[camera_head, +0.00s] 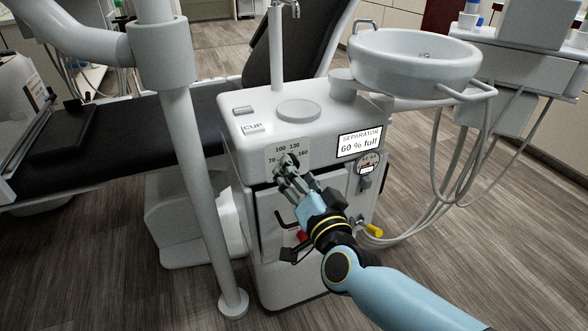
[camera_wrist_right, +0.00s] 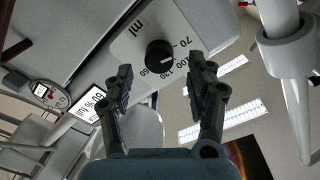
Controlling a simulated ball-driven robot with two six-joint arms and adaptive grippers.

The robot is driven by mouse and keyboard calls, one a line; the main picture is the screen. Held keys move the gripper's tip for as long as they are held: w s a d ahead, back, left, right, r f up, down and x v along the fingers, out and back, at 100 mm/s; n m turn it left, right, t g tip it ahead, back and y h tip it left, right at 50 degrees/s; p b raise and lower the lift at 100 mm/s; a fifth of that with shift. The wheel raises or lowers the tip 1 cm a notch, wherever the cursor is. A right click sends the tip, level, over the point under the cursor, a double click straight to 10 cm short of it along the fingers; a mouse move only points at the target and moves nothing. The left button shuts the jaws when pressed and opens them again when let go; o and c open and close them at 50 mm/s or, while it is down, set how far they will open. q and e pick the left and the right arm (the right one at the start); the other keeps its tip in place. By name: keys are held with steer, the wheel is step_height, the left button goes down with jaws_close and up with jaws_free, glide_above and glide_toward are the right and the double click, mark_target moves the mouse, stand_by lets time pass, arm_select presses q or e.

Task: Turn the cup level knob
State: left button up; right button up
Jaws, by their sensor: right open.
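The cup level knob (camera_wrist_right: 160,56) is a round black knob on a pale dial plate marked "ml", 70, 100, 130 and 160. A light mark on it seems to face the 100 side; the exact setting is hard to read. In the head view the dial plate (camera_head: 274,151) shows on the white unit's front, with the knob mostly hidden behind my gripper. My right gripper (camera_head: 287,164) is in front of the plate. In the wrist view its open fingers stand on either side of the knob, and contact cannot be told. My left gripper is not in view.
A white basin (camera_head: 415,60) overhangs the unit at right, with hoses hanging below. A separator display (camera_head: 360,143) reads 60 % full. A gauge (camera_head: 368,162) and a yellow-ended valve (camera_head: 371,229) sit lower right. A white pole (camera_head: 203,190) stands left of the unit.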

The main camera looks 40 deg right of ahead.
steer(key=x, duration=0.2)
steer(key=shift+w+d, duration=0.1)
steer(key=shift+w, duration=0.2)
steer(key=c, duration=1.1)
steer(key=shift+c, duration=0.2)
steer(key=m, duration=0.9)
steer(key=shift+f, duration=0.15)
steer(key=shift+m+b, duration=0.3)
steer(key=shift+m, duration=0.1)
